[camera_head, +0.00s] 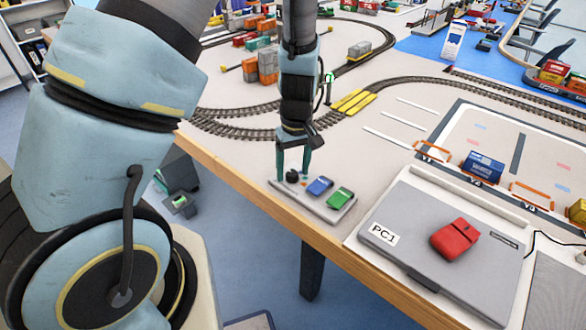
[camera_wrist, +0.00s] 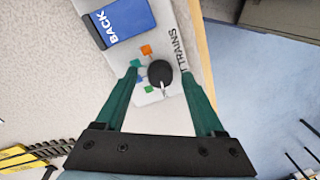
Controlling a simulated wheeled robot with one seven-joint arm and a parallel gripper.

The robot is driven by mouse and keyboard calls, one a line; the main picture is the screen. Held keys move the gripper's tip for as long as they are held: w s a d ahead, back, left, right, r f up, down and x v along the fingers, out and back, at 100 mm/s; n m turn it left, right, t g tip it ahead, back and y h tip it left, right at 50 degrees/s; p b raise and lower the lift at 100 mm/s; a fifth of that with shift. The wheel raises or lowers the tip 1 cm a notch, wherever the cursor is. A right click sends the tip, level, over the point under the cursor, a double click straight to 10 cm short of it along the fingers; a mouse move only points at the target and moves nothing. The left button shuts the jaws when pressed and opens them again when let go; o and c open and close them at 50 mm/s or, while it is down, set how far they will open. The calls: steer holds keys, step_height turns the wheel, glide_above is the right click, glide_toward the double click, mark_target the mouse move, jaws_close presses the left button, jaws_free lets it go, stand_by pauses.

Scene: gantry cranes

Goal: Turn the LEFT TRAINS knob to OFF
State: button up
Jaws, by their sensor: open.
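The small black knob (camera_wrist: 160,72) stands on a light grey panel (camera_head: 328,214) at the table edge. In the head view the knob (camera_head: 292,177) is at the panel's left end. Lettering beside it reads "TRAINS" in the wrist view. Small orange, green and blue marks lie to its left. Its pale pointer faces down in the wrist view, away from the orange mark (camera_wrist: 146,50). My gripper (camera_wrist: 160,76) is open, its two green fingers on either side of the knob with visible gaps. My gripper (camera_head: 292,172) comes down from above in the head view.
A blue button (camera_head: 319,187) labelled BACK and a green button (camera_head: 340,198) sit on the same panel. A grey laptop-like case (camera_head: 400,240) marked PC1, with a red block (camera_head: 455,239) on it, lies to the right. Train tracks (camera_head: 240,127) run behind.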

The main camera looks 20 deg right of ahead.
mark_target(295, 172)
step_height(295, 172, up, 10)
steer(key=shift+d+r+b, duration=0.25)
steer(key=shift+d+b, duration=0.05)
steer(key=shift+b, duration=0.1)
stand_by(0.3)
steer(key=a+r+m, duration=0.1)
steer(key=a+r, duration=0.1)
steer(key=a, duration=1.1)
steer(key=a+r+t, duration=0.1)
steer(key=a+r, duration=0.2)
steer(key=a, duration=1)
steer(key=shift+w+a+m+t+h, duration=0.3)
steer(key=shift+w+m+h, duration=0.05)
steer(key=shift+m+h, duration=0.05)
